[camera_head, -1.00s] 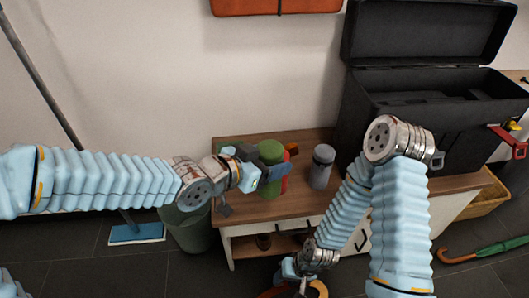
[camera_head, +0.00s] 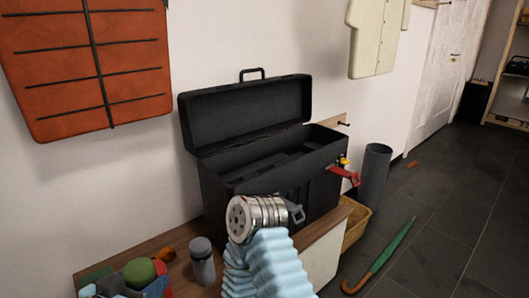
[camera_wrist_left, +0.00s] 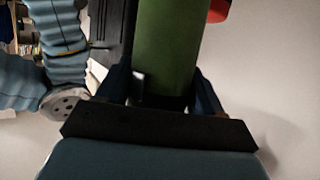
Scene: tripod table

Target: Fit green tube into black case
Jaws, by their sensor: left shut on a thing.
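The green tube (camera_head: 139,271) shows at the lower left of the head view, above the wooden table top. My left gripper (camera_head: 152,288) is at the tube, partly cut off by the bottom edge. In the left wrist view the tube (camera_wrist_left: 167,45) stands between the two dark fingers (camera_wrist_left: 165,92), which are shut on it. The black case (camera_head: 275,187) stands on the table to the right, its lid raised and its inside dark. Whether the tube touches the table cannot be told. My right gripper is out of view; part of my right arm shows before the case.
A grey bottle (camera_head: 202,265) stands between tube and case. Small red and orange things lie beside the tube. A red-handled tool (camera_head: 345,175) sticks out at the case's right side. A wicker basket (camera_head: 355,225), a dark bin (camera_head: 374,178) and a green umbrella (camera_head: 391,247) are farther right.

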